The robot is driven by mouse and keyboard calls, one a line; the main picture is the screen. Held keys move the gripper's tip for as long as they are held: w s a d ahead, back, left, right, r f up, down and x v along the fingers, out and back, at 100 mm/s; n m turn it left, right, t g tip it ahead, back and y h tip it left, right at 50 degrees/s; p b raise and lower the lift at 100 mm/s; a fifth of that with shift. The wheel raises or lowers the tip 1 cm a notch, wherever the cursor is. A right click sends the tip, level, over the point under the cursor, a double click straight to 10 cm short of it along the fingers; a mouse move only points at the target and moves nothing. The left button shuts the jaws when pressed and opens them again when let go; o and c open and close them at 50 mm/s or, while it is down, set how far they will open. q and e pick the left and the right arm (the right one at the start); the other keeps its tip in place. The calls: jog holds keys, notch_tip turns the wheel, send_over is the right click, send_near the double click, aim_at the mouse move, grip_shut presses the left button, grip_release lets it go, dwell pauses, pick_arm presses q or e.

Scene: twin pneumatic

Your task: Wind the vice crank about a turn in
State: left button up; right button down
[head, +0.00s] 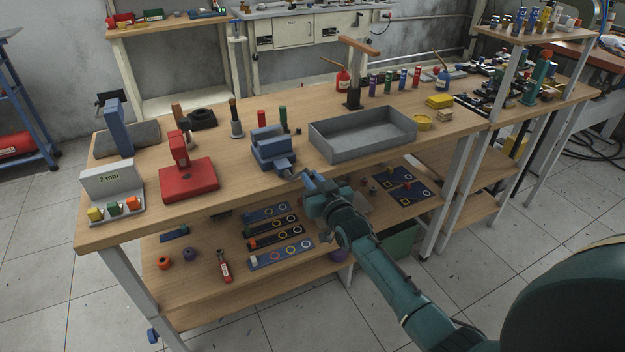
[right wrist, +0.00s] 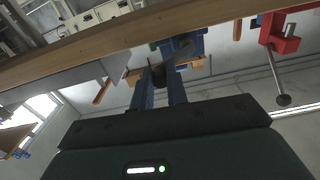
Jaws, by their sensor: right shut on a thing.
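The blue-grey vice (head: 272,148) stands at the front edge of the wooden bench, left of the grey tray. Its screw end and crank point toward the front edge, where my right gripper (head: 308,184) reaches in from below right. In the right wrist view my right gripper (right wrist: 162,88) is shut on the dark crank (right wrist: 159,74), just off the bench edge. The blue vice body (right wrist: 182,47) shows behind it. The fingers hide part of the crank, so its exact angle is hard to tell. My left gripper is not in view.
The grey tray (head: 362,140) stands right of the vice. A red press (head: 188,180) stands to the left; its ball-ended lever (right wrist: 283,99) hangs out in the right wrist view. The bench front edge (right wrist: 95,42) is close to my right gripper. A lower shelf (head: 205,285) lies beneath.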

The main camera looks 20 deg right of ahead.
jog(key=c, duration=1.4)
grip_release()
pick_arm(q)
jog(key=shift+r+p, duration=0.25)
jog(key=shift+p, duration=0.15)
pick_arm(e)
jog(key=s, duration=1.3)
jog(key=shift+s+d, duration=0.15)
jog(key=shift+d, duration=0.15)
